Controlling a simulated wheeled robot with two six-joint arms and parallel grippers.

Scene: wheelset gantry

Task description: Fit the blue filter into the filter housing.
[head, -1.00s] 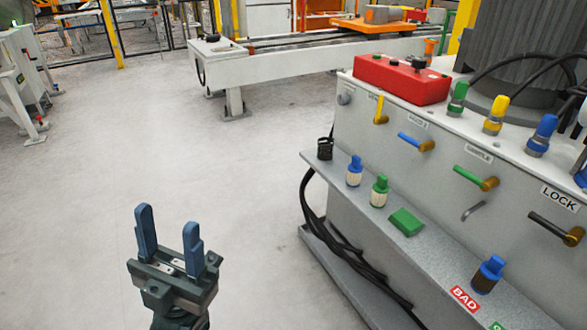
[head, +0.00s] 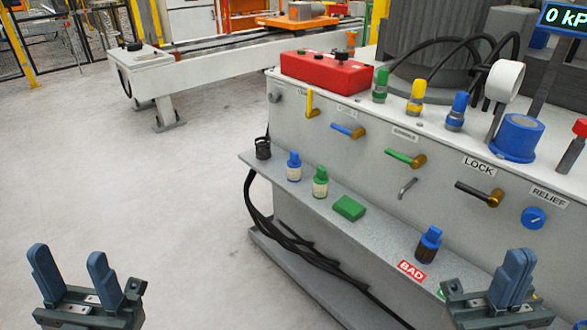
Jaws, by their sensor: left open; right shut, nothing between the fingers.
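A filter with a blue cap and pale body (head: 294,167) stands upright on the grey shelf on the front of the bench. Another blue-capped filter with a dark body (head: 429,244) stands further right on the shelf, by the red BAD label. I cannot tell for certain which part is the filter housing; a blue-topped fitting (head: 457,111) stands on the bench top. My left gripper (head: 68,256) is open and empty at the lower left, over the floor, well away from the filters. My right gripper (head: 515,258) is shut and empty at the lower right, in front of the bench.
A green-capped filter (head: 320,183), a green block (head: 349,208) and a black cup (head: 263,149) are on the shelf. Levers, including one at the LOCK label (head: 479,168), stick out above it. Black cables (head: 262,225) hang below. The floor at left is clear.

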